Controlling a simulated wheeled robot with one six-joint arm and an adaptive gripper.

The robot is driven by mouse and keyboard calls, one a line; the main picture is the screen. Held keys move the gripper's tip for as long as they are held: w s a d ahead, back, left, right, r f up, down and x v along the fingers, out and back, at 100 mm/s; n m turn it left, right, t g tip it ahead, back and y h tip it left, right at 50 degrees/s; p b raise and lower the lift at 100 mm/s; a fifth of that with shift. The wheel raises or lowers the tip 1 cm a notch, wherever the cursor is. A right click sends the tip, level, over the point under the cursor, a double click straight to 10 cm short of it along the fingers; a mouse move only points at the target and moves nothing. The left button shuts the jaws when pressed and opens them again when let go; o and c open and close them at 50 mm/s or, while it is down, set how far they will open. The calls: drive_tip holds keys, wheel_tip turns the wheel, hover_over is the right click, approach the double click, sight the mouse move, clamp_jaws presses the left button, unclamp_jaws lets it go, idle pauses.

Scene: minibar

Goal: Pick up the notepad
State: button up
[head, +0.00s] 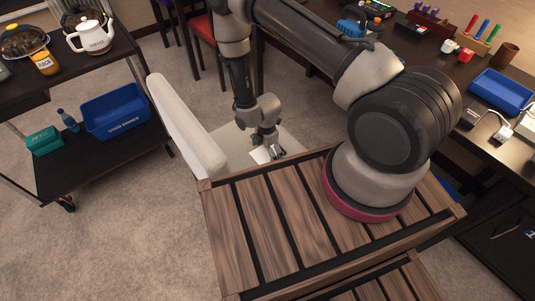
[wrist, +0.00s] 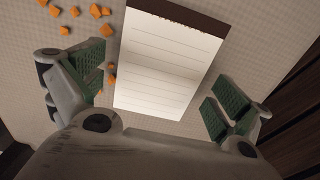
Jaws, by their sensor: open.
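The notepad (wrist: 168,65) is a white lined pad with a dark brown band along its top edge. In the wrist view it lies flat on a light patterned surface, between and ahead of my open fingers. My gripper (wrist: 158,98) is open, with a green-padded finger on each side of the pad. I cannot tell whether the fingers touch it. In the head view my gripper (head: 272,154) is low beside the wooden slatted top, over a pale surface, and a small part of the notepad (head: 260,155) shows by it.
Several orange chunks (wrist: 70,30) lie left of the notepad. In the head view, the slatted wooden top (head: 262,215) and a white upright panel (head: 187,125) stand close to my gripper. A dark cart (head: 100,160) is at left; a cluttered dark table (head: 430,70) is at right.

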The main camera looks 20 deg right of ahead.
drive_tip(key=c, duration=1)
drive_tip(key=shift+c, duration=0.2)
